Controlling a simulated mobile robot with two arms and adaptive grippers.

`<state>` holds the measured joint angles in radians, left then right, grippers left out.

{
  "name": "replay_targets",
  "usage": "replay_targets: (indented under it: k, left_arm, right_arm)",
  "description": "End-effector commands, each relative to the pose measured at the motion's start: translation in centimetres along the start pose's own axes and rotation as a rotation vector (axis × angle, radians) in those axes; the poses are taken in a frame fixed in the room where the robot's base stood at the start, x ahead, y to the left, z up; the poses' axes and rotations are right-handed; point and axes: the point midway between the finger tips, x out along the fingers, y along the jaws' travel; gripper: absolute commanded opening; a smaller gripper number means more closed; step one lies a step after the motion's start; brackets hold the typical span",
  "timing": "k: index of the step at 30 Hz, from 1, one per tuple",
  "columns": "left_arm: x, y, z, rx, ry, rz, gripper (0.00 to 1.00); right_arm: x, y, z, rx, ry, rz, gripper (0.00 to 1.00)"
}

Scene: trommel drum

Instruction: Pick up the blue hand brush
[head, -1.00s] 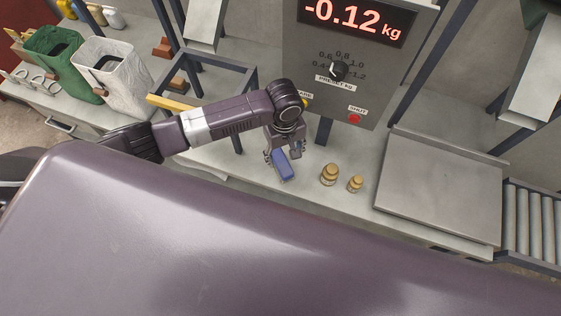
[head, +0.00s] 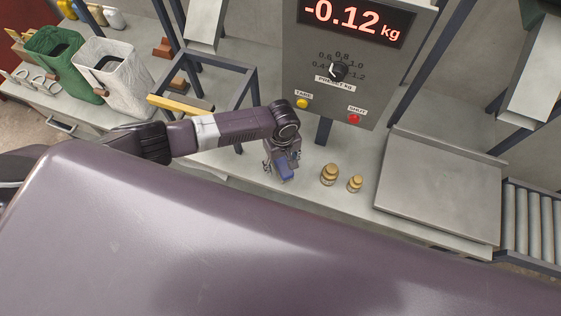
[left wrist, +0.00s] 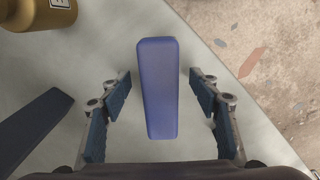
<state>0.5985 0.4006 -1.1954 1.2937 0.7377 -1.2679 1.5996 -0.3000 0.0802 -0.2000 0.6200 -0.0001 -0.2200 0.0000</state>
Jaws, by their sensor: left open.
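The blue hand brush (head: 286,172) lies on the grey bench, partly hidden by my left gripper (head: 281,163) in the head view. In the left wrist view the brush (left wrist: 158,88) is a plain blue block running up and down the picture. My left gripper is open, with one finger on each side of the brush and a visible gap on both sides. Its hold is not closed on anything. My right gripper is not in view.
Two brass weights (head: 330,175) (head: 355,184) stand right of the brush; part of one shows in the left wrist view (left wrist: 38,12). The control box (head: 345,95) reads -0.12 kg. A flat metal plate (head: 440,190) is at right. Sacks (head: 118,80) stand at left.

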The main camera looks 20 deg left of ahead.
Motion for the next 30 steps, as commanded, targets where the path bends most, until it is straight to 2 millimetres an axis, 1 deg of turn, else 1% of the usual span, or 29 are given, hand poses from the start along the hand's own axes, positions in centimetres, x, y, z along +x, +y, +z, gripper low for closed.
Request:
replay_targets:
  k: [1,2,14,15,23,26,29,30]
  left_arm:
    - [0.0,0.0,0.0,0.0,0.0,0.0,0.54]
    - [0.0,0.0,0.0,0.0,0.0,0.0,0.51]
    - [0.0,0.0,0.0,0.0,0.0,0.0,0.07]
    - [0.0,0.0,0.0,0.0,0.0,0.0,0.06]
    - [-0.3,0.0,0.0,0.0,0.0,0.001,0.06]
    - [-1.0,0.0,0.0,0.0,0.0,0.0,0.06]
    - [-2.3,0.0,0.0,0.0,0.0,0.002,0.06]
    - [-3.1,0.1,0.0,0.001,0.001,0.004,0.06]
  right_arm:
    - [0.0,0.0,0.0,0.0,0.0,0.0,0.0]
    - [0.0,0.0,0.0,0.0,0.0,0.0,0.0]
    - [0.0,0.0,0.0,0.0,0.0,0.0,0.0]
    - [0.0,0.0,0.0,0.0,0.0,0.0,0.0]
    - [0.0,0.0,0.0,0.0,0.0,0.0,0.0]
    - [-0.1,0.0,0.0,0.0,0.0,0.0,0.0]
    - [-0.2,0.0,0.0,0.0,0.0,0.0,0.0]
    - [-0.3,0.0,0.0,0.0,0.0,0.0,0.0]
